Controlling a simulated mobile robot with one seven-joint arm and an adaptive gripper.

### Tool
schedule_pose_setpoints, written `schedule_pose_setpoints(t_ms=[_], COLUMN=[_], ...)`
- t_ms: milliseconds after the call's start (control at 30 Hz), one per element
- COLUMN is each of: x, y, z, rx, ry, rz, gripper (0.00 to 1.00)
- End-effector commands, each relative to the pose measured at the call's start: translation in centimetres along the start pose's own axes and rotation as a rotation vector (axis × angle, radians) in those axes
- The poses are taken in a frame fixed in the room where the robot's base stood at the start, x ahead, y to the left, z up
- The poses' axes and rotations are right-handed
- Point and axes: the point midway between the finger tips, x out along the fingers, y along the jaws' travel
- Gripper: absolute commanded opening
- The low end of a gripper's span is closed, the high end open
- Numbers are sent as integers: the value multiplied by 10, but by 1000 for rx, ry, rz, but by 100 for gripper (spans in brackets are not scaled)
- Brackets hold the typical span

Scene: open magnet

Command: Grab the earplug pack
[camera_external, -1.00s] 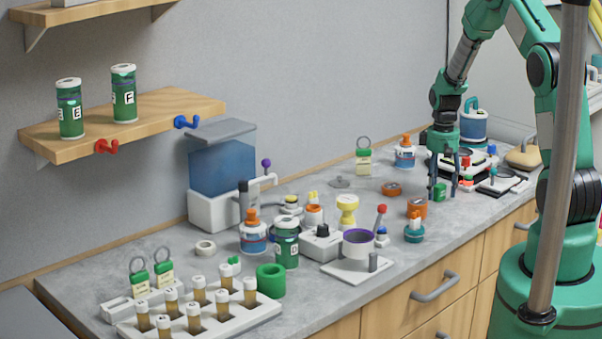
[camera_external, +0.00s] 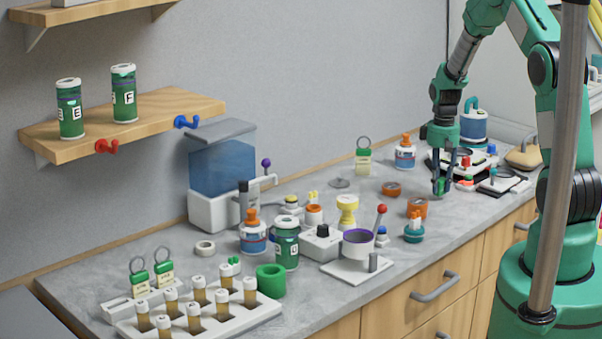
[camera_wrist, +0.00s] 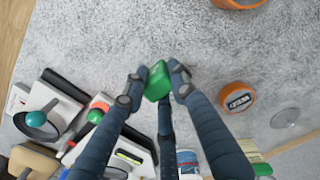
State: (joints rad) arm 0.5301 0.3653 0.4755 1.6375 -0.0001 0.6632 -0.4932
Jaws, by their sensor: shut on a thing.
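The earplug pack appears to be the small green block (camera_wrist: 158,77), which sits between my fingertips in the wrist view. It also shows, partly covered by the fingers, in the external view (camera_external: 440,188). My gripper (camera_external: 442,184) points down at the right part of the counter, with its fingers closed on the block from opposite sides. In the wrist view the fingertips press against its left and right sides. I cannot tell whether the block touches the counter or is just clear of it.
An orange-rimmed round container (camera_wrist: 237,97) stands to the right in the wrist view. Black-and-white devices (camera_external: 500,182) stand to the right of my gripper in the external view. An orange jar (camera_external: 417,207) is close on the left. Grey counter around the block is bare.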

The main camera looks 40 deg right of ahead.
Motion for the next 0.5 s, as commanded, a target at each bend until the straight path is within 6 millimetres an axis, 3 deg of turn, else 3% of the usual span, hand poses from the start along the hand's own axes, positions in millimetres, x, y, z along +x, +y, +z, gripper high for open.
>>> schedule_pose_setpoints(t_ms=[133,500], x=[-22,-26], y=[0,-30], z=[0,59], rx=[0,0], ry=[2,1], rz=[1,0], gripper=[12,12])
